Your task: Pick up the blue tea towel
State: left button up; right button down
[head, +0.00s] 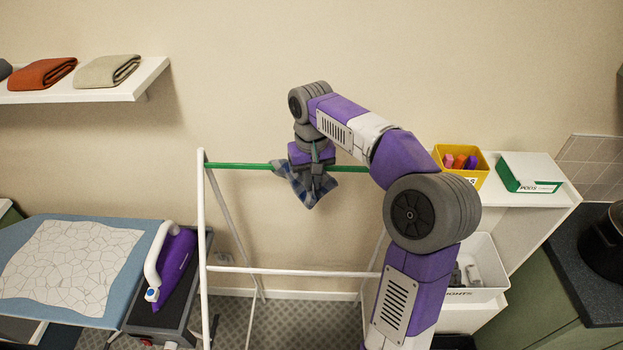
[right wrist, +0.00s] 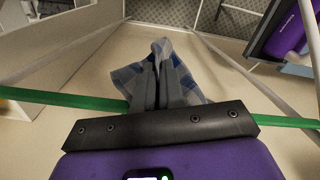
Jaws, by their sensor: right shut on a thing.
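The blue checked tea towel (head: 303,186) is bunched at the green rail (head: 238,166) of a white drying rack. My right gripper (head: 318,184) points down over the rail and is shut on the towel. In the right wrist view the towel (right wrist: 158,72) fans out around and beyond the closed fingers (right wrist: 165,70). The green rail (right wrist: 50,98) passes behind the gripper there, and I cannot tell whether the towel still touches it. My left gripper is not in view.
An ironing board (head: 170,232) with a purple iron (head: 178,262) stands at the left. A wall shelf (head: 130,88) holds folded cloths. At the right are a yellow bin (head: 480,172), a green-and-white box (head: 530,172) and a white bin (head: 480,290). A white rack bar (head: 290,271) runs below.

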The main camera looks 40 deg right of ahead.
notch_tip(320, 180, up, 12)
jog(key=p, duration=1.1)
jog(key=shift+p, duration=0.3)
notch_tip(320, 180, up, 9)
jog(key=p, duration=0.3)
jog(key=shift+p, duration=0.35)
